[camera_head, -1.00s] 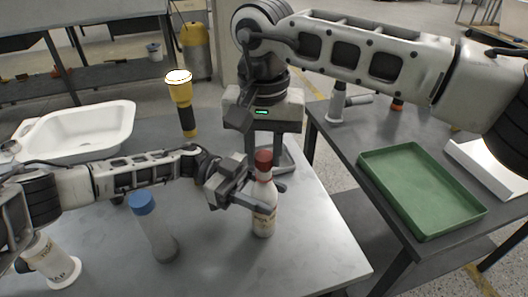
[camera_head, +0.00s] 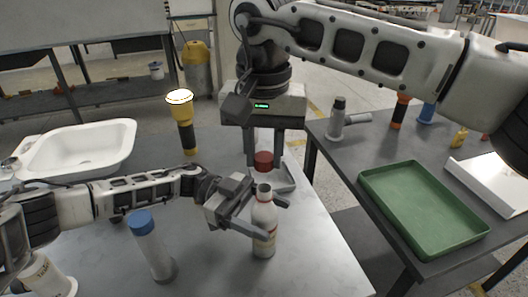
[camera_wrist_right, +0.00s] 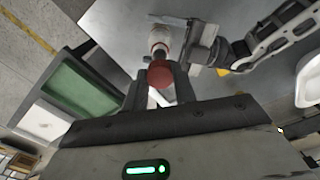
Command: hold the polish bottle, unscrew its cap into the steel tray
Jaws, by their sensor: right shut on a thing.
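The white polish bottle (camera_head: 264,225) stands upright on the grey table, its narrow neck bare at the top. My left gripper (camera_head: 262,215) is shut around its body. My right gripper (camera_head: 264,158) points down and is shut on the red cap (camera_head: 263,161), which is off the bottle and just above and behind its neck. In the right wrist view the cap (camera_wrist_right: 161,82) sits between the fingertips, with the bottle (camera_wrist_right: 160,38) beyond it. The steel tray (camera_head: 287,176) lies behind the bottle, partly hidden by the right gripper and cap.
A blue-capped bottle (camera_head: 152,248) stands left of the polish bottle, below my left arm. A white basin (camera_head: 78,148) and a yellow-black flashlight (camera_head: 184,125) stand further back. A green tray (camera_head: 423,208) lies on the right-hand table. The front right of the grey table is clear.

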